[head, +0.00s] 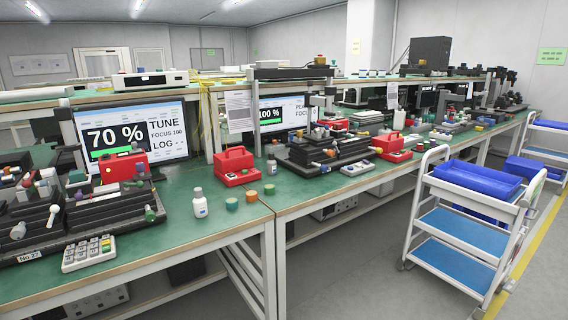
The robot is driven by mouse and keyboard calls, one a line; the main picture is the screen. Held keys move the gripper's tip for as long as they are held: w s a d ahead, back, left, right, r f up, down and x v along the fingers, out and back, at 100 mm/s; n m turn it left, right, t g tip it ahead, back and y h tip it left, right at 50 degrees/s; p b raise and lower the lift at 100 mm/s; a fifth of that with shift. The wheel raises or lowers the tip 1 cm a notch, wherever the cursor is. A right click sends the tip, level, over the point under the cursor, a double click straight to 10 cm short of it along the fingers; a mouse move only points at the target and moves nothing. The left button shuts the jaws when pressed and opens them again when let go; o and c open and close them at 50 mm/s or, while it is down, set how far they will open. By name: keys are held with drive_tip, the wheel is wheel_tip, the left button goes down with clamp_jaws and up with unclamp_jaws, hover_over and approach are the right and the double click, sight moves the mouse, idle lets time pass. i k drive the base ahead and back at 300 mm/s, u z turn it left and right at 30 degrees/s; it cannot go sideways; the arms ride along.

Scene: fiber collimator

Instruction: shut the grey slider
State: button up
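I cannot pick out a grey slider for certain at this size. Black stepped stages with grey and coloured knobs stand on the green benches: one at the left (88,213) and one at the middle (315,157). A red box (236,165) with a handle stands between them, and another red box (122,167) sits by the left stage. A grey keypad (88,254) lies at the left bench's front edge. A smaller keypad (357,168) lies by the middle stage. My gripper is not in view.
The left monitor (132,132) reads 70 %, and the middle one (281,114) reads 100 %. A white bottle (200,204) and several small coloured caps stand near the bench's front edge. A white trolley (465,232) with blue bins stands at the right. Grey floor is open before the benches.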

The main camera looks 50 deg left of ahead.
sight(134, 144)
drive_tip(key=u, duration=3.25)
drive_tip(key=i, duration=1.3)
drive_tip(key=u, duration=0.55)
